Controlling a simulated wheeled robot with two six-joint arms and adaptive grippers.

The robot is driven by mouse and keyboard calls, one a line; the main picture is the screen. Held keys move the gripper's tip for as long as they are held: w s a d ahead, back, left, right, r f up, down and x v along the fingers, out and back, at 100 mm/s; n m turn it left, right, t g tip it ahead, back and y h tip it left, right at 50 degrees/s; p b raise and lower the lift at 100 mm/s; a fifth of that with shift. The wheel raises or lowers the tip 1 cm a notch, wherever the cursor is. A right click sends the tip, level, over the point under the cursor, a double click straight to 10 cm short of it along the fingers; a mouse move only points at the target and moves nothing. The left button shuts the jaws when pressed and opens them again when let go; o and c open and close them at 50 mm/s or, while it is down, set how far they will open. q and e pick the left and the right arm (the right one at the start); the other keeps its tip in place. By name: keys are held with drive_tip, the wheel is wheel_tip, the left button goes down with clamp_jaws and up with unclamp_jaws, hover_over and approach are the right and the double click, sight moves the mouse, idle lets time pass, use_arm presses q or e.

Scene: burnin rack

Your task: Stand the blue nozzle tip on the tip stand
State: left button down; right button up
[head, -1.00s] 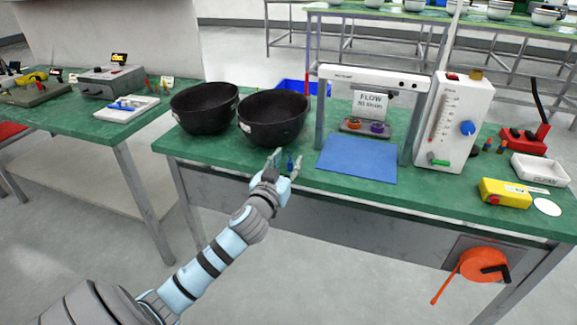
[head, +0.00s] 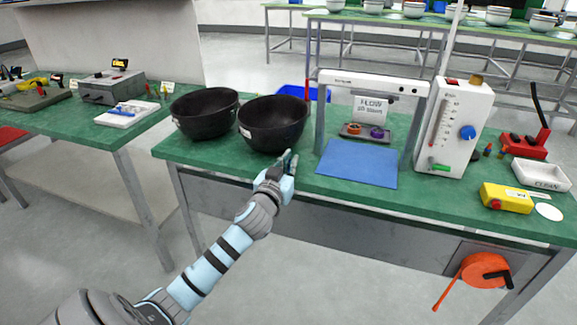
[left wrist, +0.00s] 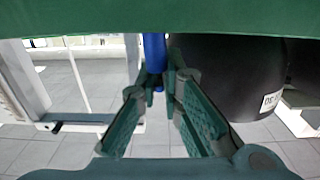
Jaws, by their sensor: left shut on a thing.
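My left gripper (head: 289,160) is at the front edge of the green bench, in front of the right black bowl. In the left wrist view its fingers (left wrist: 157,82) are closed around the lower end of the upright blue nozzle tip (left wrist: 154,50). In the head view the fingers hide the tip. A small dark holder (head: 352,136) with an orange and a purple piece sits under the white frame; I cannot tell for sure whether it is the tip stand. My right gripper is not in view.
Two black bowls (head: 204,112) (head: 273,123) stand behind my gripper. A blue mat (head: 357,164) lies to its right under the white frame (head: 374,80). A white flow meter (head: 459,130), a red fixture (head: 524,146), a yellow box (head: 506,197) and a white tray (head: 540,174) stand further right.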

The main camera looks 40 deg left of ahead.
sight(290, 160)
use_arm(q)
wheel_tip(290, 160, up, 10)
drive_tip(key=p, duration=0.4)
drive_tip(key=shift+f, duration=0.2)
wheel_tip(290, 160, up, 11)
drive_tip(key=p, duration=0.3)
drive_tip(key=shift+f+p, duration=0.15)
drive_tip(key=shift+p, duration=0.25)
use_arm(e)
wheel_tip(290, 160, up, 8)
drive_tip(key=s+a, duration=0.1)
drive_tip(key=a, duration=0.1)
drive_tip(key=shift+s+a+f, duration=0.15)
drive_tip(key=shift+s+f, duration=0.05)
